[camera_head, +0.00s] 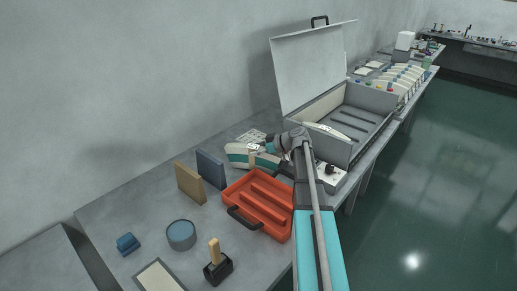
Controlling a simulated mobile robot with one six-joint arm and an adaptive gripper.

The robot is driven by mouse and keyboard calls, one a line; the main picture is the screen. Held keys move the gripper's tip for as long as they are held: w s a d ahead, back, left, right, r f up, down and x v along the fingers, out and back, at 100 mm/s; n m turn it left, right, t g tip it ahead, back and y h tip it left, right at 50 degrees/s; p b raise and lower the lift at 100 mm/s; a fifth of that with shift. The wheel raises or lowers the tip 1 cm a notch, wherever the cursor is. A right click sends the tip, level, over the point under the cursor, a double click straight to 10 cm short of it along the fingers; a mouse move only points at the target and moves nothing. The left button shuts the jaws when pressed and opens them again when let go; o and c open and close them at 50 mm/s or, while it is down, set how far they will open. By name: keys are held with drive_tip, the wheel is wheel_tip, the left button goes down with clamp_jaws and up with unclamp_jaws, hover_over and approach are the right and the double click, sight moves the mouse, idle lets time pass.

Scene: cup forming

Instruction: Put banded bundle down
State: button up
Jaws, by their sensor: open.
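A pale curved bundle with teal bands (238,150) lies on the grey bench, just behind the orange tray. My gripper (262,146) is at the bundle's right part, right over or against it. My gripper is open, but its fingertips are small and partly hidden, so I cannot tell whether they touch the bundle. My wrist covers part of the bundle's right end.
An orange tray (229,207) stands in front of the bundle. Two upright blocks, one tan (189,183) and one blue (211,169), stand left. A large open-lidded grey box (371,104) is right. A mallet (217,268) and blue tub (181,235) are at the front.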

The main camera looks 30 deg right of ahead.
wheel_tip(320, 180, up, 5)
drive_tip(key=p, duration=0.5)
hover_over(280, 155)
drive_tip(key=shift+s+d+r, duration=0.2)
drive_tip(key=shift+s+d, duration=0.2)
drive_tip(key=shift+d, duration=0.05)
drive_tip(key=shift+s, duration=0.15)
